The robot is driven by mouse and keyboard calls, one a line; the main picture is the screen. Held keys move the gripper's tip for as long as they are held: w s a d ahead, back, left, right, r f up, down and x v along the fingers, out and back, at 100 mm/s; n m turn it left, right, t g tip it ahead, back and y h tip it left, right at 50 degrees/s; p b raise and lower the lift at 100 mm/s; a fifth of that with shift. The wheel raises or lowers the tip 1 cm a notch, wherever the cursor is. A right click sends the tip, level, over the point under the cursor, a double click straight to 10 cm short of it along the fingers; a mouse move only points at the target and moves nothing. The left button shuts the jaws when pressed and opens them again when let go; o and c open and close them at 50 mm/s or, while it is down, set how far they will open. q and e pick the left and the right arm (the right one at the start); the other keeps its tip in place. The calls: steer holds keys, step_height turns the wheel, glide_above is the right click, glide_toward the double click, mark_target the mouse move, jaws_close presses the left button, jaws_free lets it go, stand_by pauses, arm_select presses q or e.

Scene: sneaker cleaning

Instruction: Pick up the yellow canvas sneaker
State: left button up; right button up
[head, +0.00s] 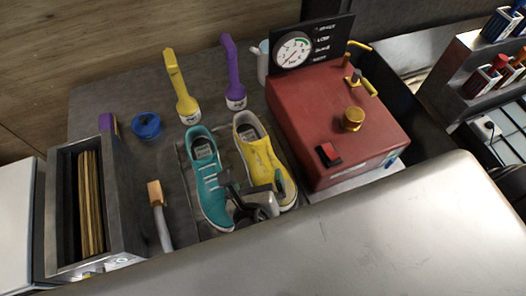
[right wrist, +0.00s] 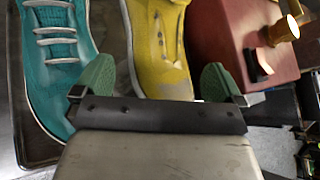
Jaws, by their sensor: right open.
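The yellow canvas sneaker (head: 260,158) stands on a dark tray (head: 184,158) beside a teal sneaker (head: 208,178), which is on its left. My right gripper (head: 256,190) is over the near end of the yellow sneaker. In the right wrist view, the green fingertips (right wrist: 158,80) are wide apart, one on each side of the yellow sneaker (right wrist: 158,45). The left fingertip is close to the teal sneaker (right wrist: 57,60). I cannot tell whether either finger touches a shoe. My left gripper is not in view.
A red machine with a gauge (head: 335,120) stands close to the right of the yellow sneaker. A wooden-tipped brush (head: 158,210) and grey box (head: 125,200) are left.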

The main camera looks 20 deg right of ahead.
mark_target(259, 163)
steer(key=x, duration=0.3)
steer(key=shift+w+d+f, duration=0.1)
steer(key=shift+w, duration=0.1)
steer(key=shift+r+p+x, duration=0.15)
steer(key=shift+p+x, duration=0.3)
steer(key=shift+x, duration=1.05)
steer(key=shift+r+p+x, duration=0.15)
steer(key=shift+p+x, duration=0.25)
steer(key=shift+x, duration=1.1)
arm_select(q)
steer(key=shift+s+a+r, duration=0.1)
steer(key=shift+s+r, duration=0.15)
steer(key=shift+r, duration=0.2)
steer(key=shift+s+a+r, duration=0.1)
steer(key=shift+s+r, duration=0.1)
steer(key=shift+r, duration=0.25)
arm_select(e)
steer(key=shift+w+r, duration=0.1)
steer(key=c, duration=0.8)
